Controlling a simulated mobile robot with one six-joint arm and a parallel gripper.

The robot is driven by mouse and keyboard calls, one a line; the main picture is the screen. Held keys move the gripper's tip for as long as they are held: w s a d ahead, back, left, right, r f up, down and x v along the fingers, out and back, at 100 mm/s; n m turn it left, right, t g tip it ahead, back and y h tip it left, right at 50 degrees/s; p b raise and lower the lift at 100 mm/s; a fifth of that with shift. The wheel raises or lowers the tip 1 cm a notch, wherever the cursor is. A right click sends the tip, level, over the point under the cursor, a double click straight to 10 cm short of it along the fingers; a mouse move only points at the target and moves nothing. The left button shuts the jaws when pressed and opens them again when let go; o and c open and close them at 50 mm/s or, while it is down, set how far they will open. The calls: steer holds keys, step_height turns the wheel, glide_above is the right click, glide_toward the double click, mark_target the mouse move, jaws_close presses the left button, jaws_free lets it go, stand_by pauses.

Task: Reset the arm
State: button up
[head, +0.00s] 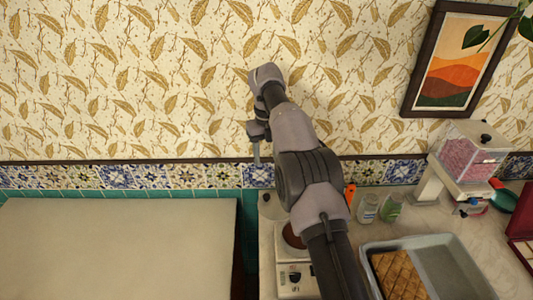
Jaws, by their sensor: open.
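My arm rises from the bottom of the head view, in front of the counter, and bends over at its top near the wallpaper. My gripper (257,150) hangs from the bent wrist, pointing down in front of the tiled strip. It is open and nothing shows in it. The fingers are small and partly hidden by the arm. No samovar or teapot can be made out.
A counter at right carries a burner or scale (294,280), partly behind my arm, two small jars (367,210) (390,208), a tray (456,272) with a baked slab (398,277), and a pink-filled dispenser (470,158). A pale bare surface (115,250) lies at left.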

steer(key=s+d+r+n+t+y+b, duration=0.1)
steer(key=s+d+r+n+t+b, duration=0.1)
steer(key=s+r+n+b, duration=0.5)
steer(key=s+d+r+n+t+b, duration=0.1)
steer(key=s+d+r+n+b, duration=0.15)
steer(key=s+n, duration=0.85)
steer(key=s+f+n+t+b, duration=0.1)
steer(key=s+f+n+b, duration=0.1)
steer(key=s, duration=0.5)
steer(key=s+f+n+t+b, duration=0.1)
steer(key=s+f+n+b, duration=0.1)
steer(key=s+f+n, duration=0.3)
steer(key=s+f+n+y+b, duration=0.1)
steer(key=s+f, duration=0.4)
steer(key=s, duration=0.6)
steer(key=shift+d+f+n+t+b, duration=0.2)
steer(key=shift+n+t+b, duration=0.25)
steer(key=shift+n, duration=0.75)
